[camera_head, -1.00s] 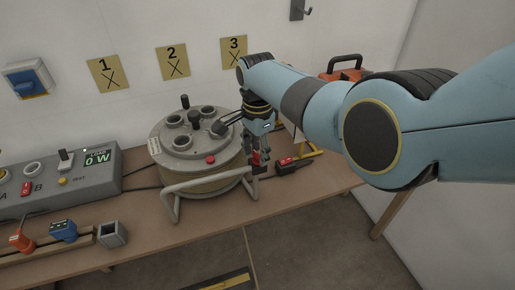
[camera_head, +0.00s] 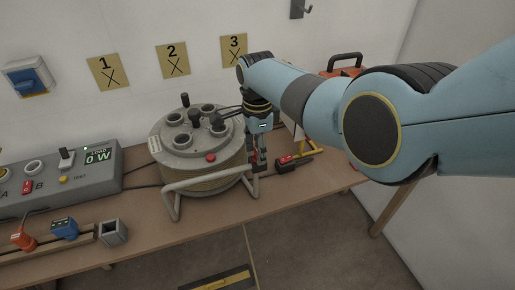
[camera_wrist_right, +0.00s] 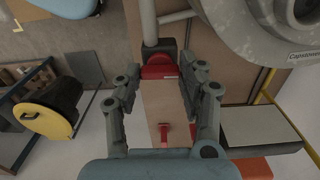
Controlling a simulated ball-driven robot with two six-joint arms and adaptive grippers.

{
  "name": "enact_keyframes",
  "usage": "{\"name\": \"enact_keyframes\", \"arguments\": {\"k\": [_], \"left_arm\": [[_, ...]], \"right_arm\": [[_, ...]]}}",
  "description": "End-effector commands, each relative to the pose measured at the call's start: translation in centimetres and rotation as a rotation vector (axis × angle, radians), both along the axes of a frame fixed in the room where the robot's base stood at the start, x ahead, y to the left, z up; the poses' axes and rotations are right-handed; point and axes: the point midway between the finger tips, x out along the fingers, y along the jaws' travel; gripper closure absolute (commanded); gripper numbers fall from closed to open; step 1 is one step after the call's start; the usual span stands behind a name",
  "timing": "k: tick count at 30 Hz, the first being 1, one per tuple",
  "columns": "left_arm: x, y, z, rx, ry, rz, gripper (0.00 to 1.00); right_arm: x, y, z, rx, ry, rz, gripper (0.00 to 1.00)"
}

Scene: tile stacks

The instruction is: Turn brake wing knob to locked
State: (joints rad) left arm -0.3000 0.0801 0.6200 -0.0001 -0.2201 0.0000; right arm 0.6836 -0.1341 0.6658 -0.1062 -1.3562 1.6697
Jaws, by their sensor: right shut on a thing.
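The brake wing knob (camera_wrist_right: 158,72) is a red wing on a dark housing at the end of a grey frame tube, seen in the right wrist view. My right gripper (camera_wrist_right: 160,80) is shut on it, with a finger on each side. In the head view my right gripper (camera_head: 256,163) hangs beside the right side of the cable reel (camera_head: 203,180), at its grey frame, and hides most of the knob. The knob's exact angle and any lock marking cannot be read. My left gripper is not in view.
A grey load box (camera_head: 95,168) reading 0 W stands left on the bench. A red and black part (camera_head: 287,164) and a yellow stand (camera_head: 305,152) lie right of my gripper. The bench's front edge is close to the reel's frame.

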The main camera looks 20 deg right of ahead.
Motion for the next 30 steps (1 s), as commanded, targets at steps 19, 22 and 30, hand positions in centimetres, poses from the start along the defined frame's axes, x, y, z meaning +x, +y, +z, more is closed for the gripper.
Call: {"name": "enact_keyframes", "arguments": {"k": [19, 22, 30], "left_arm": [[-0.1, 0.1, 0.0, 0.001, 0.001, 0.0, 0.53], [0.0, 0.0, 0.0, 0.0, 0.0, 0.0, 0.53], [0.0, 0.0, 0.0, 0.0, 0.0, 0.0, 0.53]], "right_arm": [[0.1, 0.0, 0.9, 0.0, -0.003, 0.001, 0.37], [0.2, 0.1, 2.3, 0.001, -0.006, 0.001, 0.37], [0.2, 0.0, 8.3, 0.0, -0.005, 0.0, 0.37]]}}
